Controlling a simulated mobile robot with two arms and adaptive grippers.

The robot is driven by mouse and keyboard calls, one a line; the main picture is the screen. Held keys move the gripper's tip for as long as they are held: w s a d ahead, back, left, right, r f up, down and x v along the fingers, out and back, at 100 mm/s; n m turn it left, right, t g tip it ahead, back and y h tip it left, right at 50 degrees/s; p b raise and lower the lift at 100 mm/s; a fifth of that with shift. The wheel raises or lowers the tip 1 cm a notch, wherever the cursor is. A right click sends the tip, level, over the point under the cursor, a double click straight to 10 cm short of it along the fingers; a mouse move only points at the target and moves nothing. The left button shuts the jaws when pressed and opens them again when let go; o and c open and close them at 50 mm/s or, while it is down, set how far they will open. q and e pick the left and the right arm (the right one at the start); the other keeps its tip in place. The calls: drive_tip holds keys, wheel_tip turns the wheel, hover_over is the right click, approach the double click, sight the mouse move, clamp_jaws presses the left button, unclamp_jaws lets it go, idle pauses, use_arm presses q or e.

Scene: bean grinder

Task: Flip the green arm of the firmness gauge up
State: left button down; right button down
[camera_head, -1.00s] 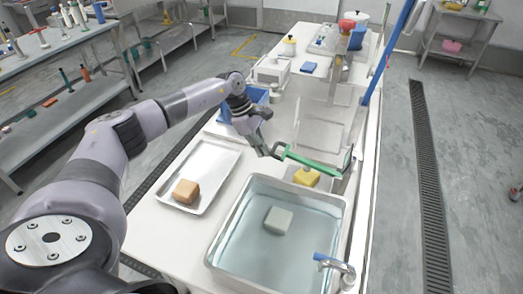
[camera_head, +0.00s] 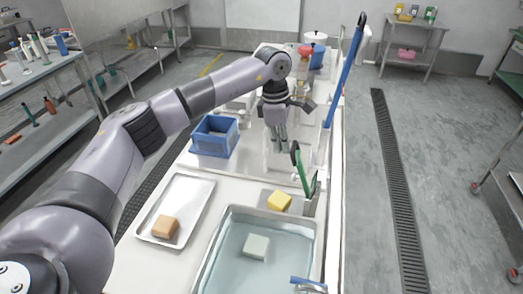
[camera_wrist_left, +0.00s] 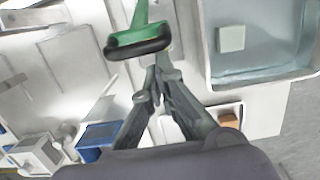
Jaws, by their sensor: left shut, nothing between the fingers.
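The firmness gauge stands beside the far edge of the water basin, with a yellow block (camera_head: 279,201) on its plate. Its green arm (camera_head: 303,172) points steeply up from the hinge at the right, its handle end on top. In the left wrist view the green arm (camera_wrist_left: 143,17) ends in a black-edged handle close to the fingertips. My left gripper (camera_head: 279,149) points down just left of the handle. Its fingers (camera_wrist_left: 157,72) are shut with nothing between them. I cannot tell whether they touch the handle. My right gripper is not in view.
A metal tray (camera_head: 192,204) holding a brown block (camera_head: 165,227) lies left of the water basin (camera_head: 222,232), where a pale block (camera_head: 256,246) sits. A blue bin (camera_head: 215,136) stands behind the tray. A blue pole (camera_head: 346,72) rises at the table's right edge.

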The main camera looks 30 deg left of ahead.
use_arm(q)
drive_tip(key=w+d+r+b, duration=0.1)
drive_tip(key=w+d, duration=0.1)
drive_tip(key=d, duration=1)
drive_tip(key=shift+w+d+r, duration=0.25)
drive_tip(key=shift+w+r, duration=0.15)
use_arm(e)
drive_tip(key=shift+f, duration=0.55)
